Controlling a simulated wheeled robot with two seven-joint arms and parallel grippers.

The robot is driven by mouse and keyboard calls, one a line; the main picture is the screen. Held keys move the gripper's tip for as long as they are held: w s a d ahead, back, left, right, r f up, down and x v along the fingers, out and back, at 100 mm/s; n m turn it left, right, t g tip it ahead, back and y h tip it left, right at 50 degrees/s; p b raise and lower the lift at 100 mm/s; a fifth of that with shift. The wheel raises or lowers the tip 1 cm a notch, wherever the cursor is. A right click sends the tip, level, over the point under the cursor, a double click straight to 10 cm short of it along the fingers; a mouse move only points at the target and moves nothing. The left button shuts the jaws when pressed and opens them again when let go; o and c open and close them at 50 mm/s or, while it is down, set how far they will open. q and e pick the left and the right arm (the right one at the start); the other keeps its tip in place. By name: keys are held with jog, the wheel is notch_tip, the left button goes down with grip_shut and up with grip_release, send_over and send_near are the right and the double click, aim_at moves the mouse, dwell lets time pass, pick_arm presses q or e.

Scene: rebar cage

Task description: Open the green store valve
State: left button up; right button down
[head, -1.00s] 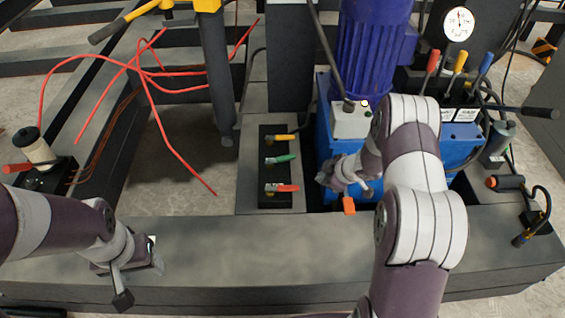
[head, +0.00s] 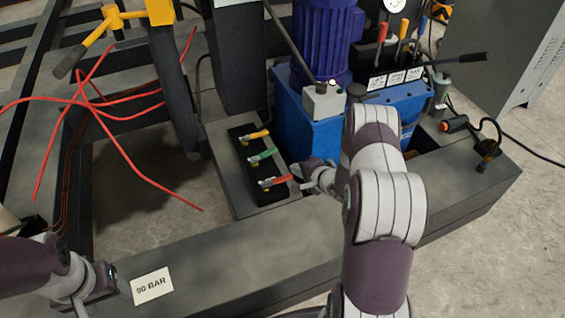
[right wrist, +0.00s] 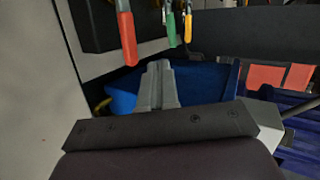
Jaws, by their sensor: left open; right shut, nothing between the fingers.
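The green valve handle (head: 262,156) is the middle one of three on a black block, pointing right, between the yellow handle (head: 256,135) and the red handle (head: 275,181). My right gripper (head: 312,170) is shut and empty, just right of the red handle's tip; I cannot tell if they touch. In the right wrist view its closed fingers (right wrist: 158,84) point up the picture, below and apart from the green handle (right wrist: 171,29), with the red handle (right wrist: 127,36) at left. My left gripper (head: 115,280) is open and empty at lower left, far from the valves.
A blue tank (head: 292,118) with a purple motor (head: 325,40) stands right behind my right gripper. A "90 BAR" plate (head: 152,286) lies on the front beam (head: 215,250). Loose red hoses (head: 125,140) spread at left.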

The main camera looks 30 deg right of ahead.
jog(key=b, duration=0.5)
send_near(269, 154)
jog(key=f, duration=0.2)
jog(key=w+f, duration=0.1)
jog(key=f, duration=0.1)
jog(key=shift+w+a, duration=0.1)
jog(key=w, duration=0.1)
jog(key=w+b, duration=0.1)
jog(key=shift+w+a, duration=0.25)
jog(key=shift+w, duration=0.1)
jog(key=shift+w+a+r+b, duration=0.2)
jog(key=shift+w+b, duration=0.25)
jog(key=shift+w, duration=0.3)
jog(key=shift+r, duration=0.1)
